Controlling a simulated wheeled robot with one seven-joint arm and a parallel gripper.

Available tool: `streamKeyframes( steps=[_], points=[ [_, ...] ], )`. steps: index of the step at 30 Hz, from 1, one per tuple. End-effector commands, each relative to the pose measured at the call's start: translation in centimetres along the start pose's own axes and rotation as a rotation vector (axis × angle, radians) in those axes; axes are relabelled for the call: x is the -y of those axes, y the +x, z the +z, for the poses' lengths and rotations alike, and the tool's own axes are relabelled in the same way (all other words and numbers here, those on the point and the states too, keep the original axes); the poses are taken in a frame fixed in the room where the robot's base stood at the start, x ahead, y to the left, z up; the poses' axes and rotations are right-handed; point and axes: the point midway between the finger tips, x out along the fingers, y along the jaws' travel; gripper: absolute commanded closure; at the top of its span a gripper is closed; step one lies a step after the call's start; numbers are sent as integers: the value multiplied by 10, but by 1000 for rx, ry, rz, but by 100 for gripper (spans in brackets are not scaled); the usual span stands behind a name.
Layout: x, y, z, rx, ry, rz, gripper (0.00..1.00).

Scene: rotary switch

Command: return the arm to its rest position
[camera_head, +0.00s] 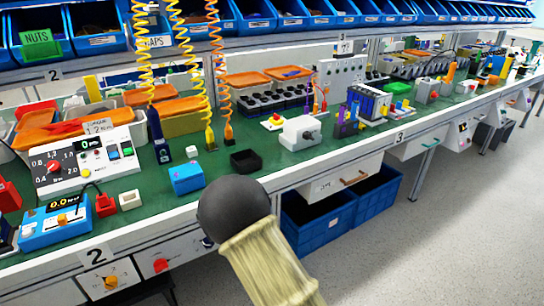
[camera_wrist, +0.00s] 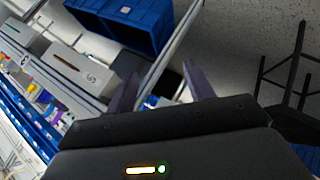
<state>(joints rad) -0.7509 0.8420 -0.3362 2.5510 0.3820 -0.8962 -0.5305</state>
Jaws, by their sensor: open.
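My gripper (camera_wrist: 161,72) shows in the wrist view with its two dark fingers apart and nothing between them. It points past the bench edge, over the floor side, and touches nothing that I can see. In the head view my arm rises from the bottom middle in front of the bench, and its rounded dark joint covers part of the bench's front edge; the gripper itself does not show there. Rotary switches show in the head view: a panel with an orange knob (camera_head: 110,282) and one with a red knob (camera_head: 161,265) under the bench edge.
The long green workbench (camera_head: 150,205) holds a white dial box (camera_head: 85,160), a blue box (camera_head: 187,178) and a grey box with a black knob (camera_head: 300,133). Blue crates (camera_head: 318,224) stand below. Dark stool-like legs (camera_wrist: 290,75) show at right in the wrist view. Grey floor (camera_head: 450,220) is open at right.

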Motion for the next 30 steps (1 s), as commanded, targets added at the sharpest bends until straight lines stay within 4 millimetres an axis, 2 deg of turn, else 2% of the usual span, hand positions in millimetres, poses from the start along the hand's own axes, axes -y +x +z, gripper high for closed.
streamKeyframes(
  steps=[8, 15, 21, 30],
  points=[
    [-31, -34, 10, 163, 358, -200, 47],
    [-63, -81, 20, 284, 574, -321, 47],
    [-86, -123, 36, 378, 687, -364, 47],
    [-109, -170, 60, 487, 778, -362, 47]
  ],
)
